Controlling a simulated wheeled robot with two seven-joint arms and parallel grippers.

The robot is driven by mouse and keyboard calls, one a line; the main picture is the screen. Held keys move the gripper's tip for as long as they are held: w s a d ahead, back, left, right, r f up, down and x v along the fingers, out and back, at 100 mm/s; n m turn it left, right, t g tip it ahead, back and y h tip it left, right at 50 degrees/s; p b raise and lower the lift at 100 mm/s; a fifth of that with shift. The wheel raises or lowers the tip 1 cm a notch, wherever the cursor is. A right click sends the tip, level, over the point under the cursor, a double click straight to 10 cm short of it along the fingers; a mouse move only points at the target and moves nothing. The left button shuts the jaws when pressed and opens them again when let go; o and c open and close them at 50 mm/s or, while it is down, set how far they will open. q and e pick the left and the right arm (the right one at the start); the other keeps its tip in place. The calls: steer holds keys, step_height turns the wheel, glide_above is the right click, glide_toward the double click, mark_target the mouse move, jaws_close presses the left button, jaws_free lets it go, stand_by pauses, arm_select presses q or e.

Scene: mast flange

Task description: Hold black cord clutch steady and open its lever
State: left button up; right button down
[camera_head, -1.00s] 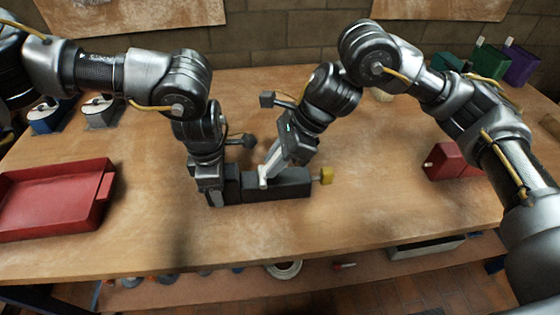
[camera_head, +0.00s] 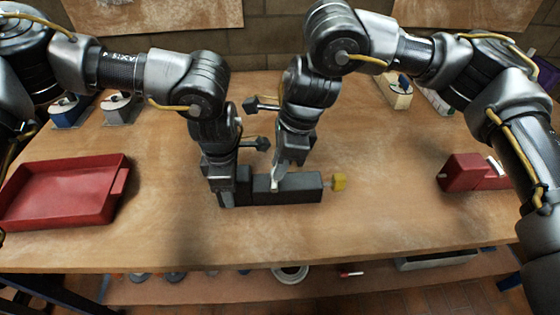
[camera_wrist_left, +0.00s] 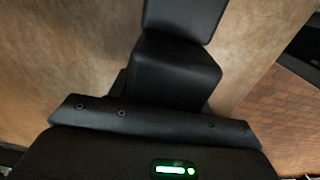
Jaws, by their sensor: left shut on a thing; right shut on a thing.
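My left gripper (camera_head: 222,195) is shut on the clutch's left end. In the left wrist view the dark clutch body (camera_wrist_left: 175,72) runs up from the gripper; the fingertips are not clear there. The pale lever (camera_head: 276,183) rises from the top of the clutch. My right gripper (camera_head: 279,174) is shut on the lever from above, standing nearly upright. The gripper hides the lever's upper part.
A red tray (camera_head: 25,218) stands at the left. A red clutch (camera_head: 464,173) lies at the right. A blue device (camera_head: 70,114) and a grey one (camera_head: 118,113) stand at the back left. The table's front strip is clear.

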steer(key=c, duration=1.2)
jaws_free()
steer(key=shift+o, duration=0.2)
steer(key=v, duration=1.2)
